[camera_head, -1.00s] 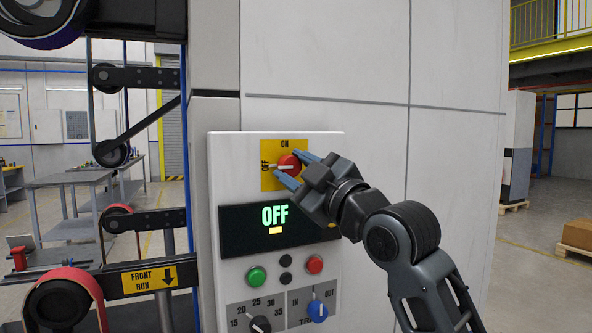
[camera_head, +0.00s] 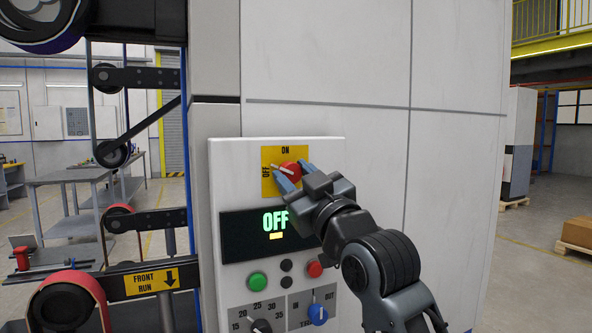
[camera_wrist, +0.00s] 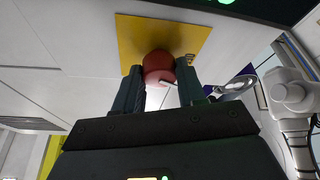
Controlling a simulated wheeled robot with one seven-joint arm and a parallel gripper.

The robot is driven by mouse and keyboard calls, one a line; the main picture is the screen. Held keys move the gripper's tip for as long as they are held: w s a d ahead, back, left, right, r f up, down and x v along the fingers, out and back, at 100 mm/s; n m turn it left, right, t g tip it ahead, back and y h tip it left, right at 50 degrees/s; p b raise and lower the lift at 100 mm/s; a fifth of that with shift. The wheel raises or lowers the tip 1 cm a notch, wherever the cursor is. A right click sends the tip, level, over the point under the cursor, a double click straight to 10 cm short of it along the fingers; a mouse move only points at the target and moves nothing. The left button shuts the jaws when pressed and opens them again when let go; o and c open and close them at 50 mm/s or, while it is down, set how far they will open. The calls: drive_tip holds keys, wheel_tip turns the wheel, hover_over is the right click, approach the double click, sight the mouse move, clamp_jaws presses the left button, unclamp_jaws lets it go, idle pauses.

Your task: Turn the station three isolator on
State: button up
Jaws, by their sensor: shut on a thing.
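In the wrist view the red knob (camera_wrist: 158,63) sits between the two fingers, in front of the yellow plate (camera_wrist: 190,35). The display (camera_head: 245,228) below reads OFF, with a small yellow bar under it; my gripper hides its right end.
Below the display are a green button (camera_head: 257,281), a red button (camera_head: 314,269), small black buttons, a numbered black dial (camera_head: 261,327) and a blue IN/OUT knob (camera_head: 317,314). Belt rollers (camera_head: 110,154) stand left of the panel. The wall right of it is bare.

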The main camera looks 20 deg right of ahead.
drive_tip(key=m+h, duration=0.1)
drive_tip(key=m, duration=0.1)
drive_tip(key=m+p, duration=0.1)
drive_tip(key=m, duration=0.1)
drive_tip(key=shift+a+h, duration=0.2)
drive_tip(key=shift+h, duration=0.2)
drive_tip(key=m+h, duration=0.2)
drive_tip(key=m, duration=0.2)
drive_tip(key=shift+f+b, duration=0.15)
drive_tip(key=shift+b, duration=0.25)
drive_tip(key=m+h+b, duration=0.1)
drive_tip(key=m, duration=0.2)
drive_tip(key=m+h+b, duration=0.1)
drive_tip(key=m+b, duration=0.1)
drive_tip(key=m, duration=0.1)
drive_tip(key=shift+g+h, duration=0.3)
drive_tip(key=shift+h, duration=0.1)
drive_tip(key=shift+m+g+h+b, duration=0.65)
drive_tip(key=shift+m+b, duration=0.7)
drive_tip(key=shift+m, duration=0.65)
drive_tip(key=o, duration=1.1)
drive_tip(key=shift+r, duration=0.2)
drive_tip(key=shift+c, duration=0.2)
drive_tip(key=shift+a, duration=0.1)
